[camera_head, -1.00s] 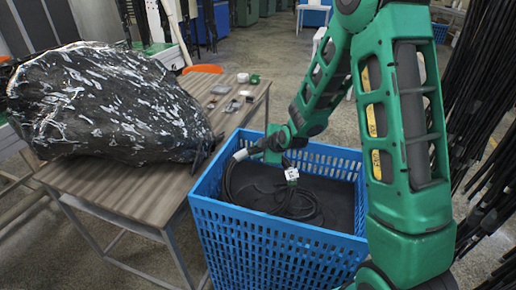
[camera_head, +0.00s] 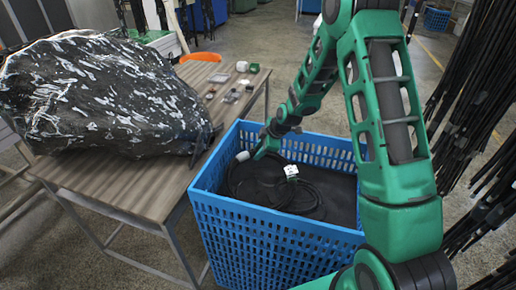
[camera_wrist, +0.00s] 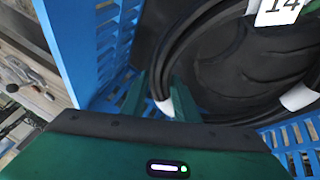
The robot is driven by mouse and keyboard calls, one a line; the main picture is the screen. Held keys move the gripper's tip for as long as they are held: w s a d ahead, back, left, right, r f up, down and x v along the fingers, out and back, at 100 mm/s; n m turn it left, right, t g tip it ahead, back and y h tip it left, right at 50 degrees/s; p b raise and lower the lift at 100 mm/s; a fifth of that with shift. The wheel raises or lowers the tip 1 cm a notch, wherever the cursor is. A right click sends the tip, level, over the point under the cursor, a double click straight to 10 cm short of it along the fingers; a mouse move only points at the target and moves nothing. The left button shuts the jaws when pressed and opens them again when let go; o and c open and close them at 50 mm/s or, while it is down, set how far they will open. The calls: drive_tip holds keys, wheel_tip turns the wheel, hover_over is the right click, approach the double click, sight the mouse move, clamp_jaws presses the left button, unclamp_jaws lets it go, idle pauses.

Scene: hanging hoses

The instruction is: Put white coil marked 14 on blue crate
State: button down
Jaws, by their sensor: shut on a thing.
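The coil is a black looped hose (camera_head: 308,197) with a white tag (camera_head: 291,171) and white parts. It is inside the blue crate (camera_head: 270,238), by its far left side. The wrist view shows the tag marked 14 (camera_wrist: 280,8) on the black loops (camera_wrist: 205,60). My gripper (camera_head: 264,149) is low at the crate's far left rim, shut on the coil near a white part (camera_wrist: 168,104). In the wrist view my green fingers (camera_wrist: 158,95) reach down beside the loops. The exact contact is partly hidden. I cannot tell whether the coil rests fully on the crate's dark bottom.
A wooden table (camera_head: 120,193) stands left of the crate, with a large black wrapped bundle (camera_head: 95,95) and small items (camera_head: 240,80) on it. Black hoses (camera_head: 480,90) hang at the right. Grey floor (camera_head: 300,60) is open behind the crate.

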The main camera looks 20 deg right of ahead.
drive_tip(key=shift+w+d+f, duration=0.15)
drive_tip(key=shift+w+f, duration=0.1)
drive_tip(key=shift+f, duration=0.15)
drive_tip(key=shift+w+d+f+m+g+y, duration=0.2)
drive_tip(key=shift+f+g, duration=0.35)
drive_tip(key=shift+f, duration=0.5)
drive_tip(key=shift+w+a+f+g+y, duration=0.1)
drive_tip(key=shift+w+f+g, duration=0.3)
drive_tip(key=shift+f, duration=0.6)
drive_tip(key=shift+w+d+f+m+g+y, duration=0.1)
drive_tip(key=shift+f+g, duration=0.55)
drive_tip(key=shift+f, duration=0.4)
drive_tip(key=c, duration=1.3)
unclamp_jaws()
